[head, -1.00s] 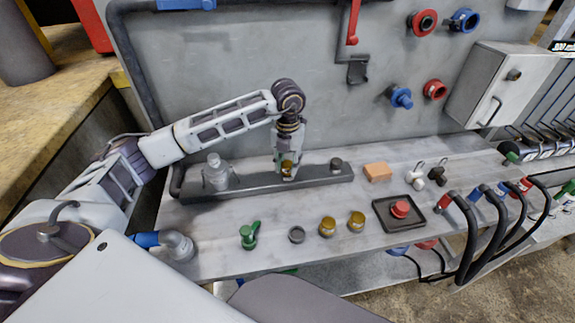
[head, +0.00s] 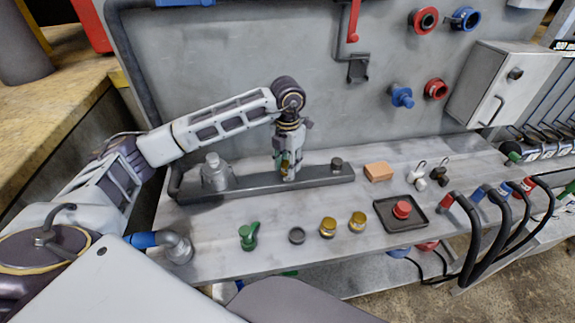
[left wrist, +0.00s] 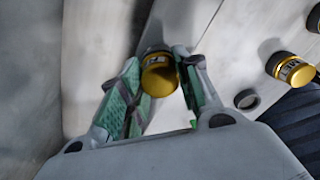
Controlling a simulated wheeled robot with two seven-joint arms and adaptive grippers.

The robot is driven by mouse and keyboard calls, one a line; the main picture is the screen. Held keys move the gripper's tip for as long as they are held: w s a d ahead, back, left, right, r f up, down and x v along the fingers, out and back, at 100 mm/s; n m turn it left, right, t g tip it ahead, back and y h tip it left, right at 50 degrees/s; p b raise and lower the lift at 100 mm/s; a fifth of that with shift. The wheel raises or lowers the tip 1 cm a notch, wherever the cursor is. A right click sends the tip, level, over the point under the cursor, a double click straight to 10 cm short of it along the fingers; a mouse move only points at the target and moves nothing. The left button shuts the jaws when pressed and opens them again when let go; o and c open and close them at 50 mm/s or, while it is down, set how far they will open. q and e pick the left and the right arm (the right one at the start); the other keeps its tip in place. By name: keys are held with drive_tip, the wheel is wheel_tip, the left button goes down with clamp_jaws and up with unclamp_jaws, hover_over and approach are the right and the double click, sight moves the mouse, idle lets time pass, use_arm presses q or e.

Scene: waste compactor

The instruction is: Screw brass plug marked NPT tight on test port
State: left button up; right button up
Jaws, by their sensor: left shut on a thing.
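My left gripper (head: 286,172) is at the dark grey manifold bar (head: 318,178), pointing down, with its fingers around a brass plug. In the left wrist view, the green-padded fingers (left wrist: 160,88) are closed on the brass plug (left wrist: 160,77), which has a dark end. The test port under it is hidden, so I cannot tell how far the plug is seated. I cannot read the held plug's marking. Two more brass plugs, one at left (head: 328,227) and one at right (head: 357,221), stand on the bench. My right gripper is not in view.
A grey fitting (head: 215,172) and a small dark cap (head: 336,165) flank the gripper on the bar. In front are a green valve (head: 248,236) and a dark ring (head: 297,235). An orange block (head: 378,171), black tray (head: 381,214) and hoses (head: 480,230) are to the right.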

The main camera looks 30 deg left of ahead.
use_arm(q)
drive_tip(key=shift+m, duration=0.7)
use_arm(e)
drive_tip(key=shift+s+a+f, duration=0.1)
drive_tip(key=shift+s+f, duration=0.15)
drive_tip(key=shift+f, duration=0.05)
use_arm(q)
drive_tip(key=o, duration=1.1)
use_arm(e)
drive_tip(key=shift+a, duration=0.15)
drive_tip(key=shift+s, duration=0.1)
use_arm(q)
drive_tip(key=shift+c, duration=0.4)
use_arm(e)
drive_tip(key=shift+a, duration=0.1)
use_arm(q)
drive_tip(key=shift+n, duration=2.6)
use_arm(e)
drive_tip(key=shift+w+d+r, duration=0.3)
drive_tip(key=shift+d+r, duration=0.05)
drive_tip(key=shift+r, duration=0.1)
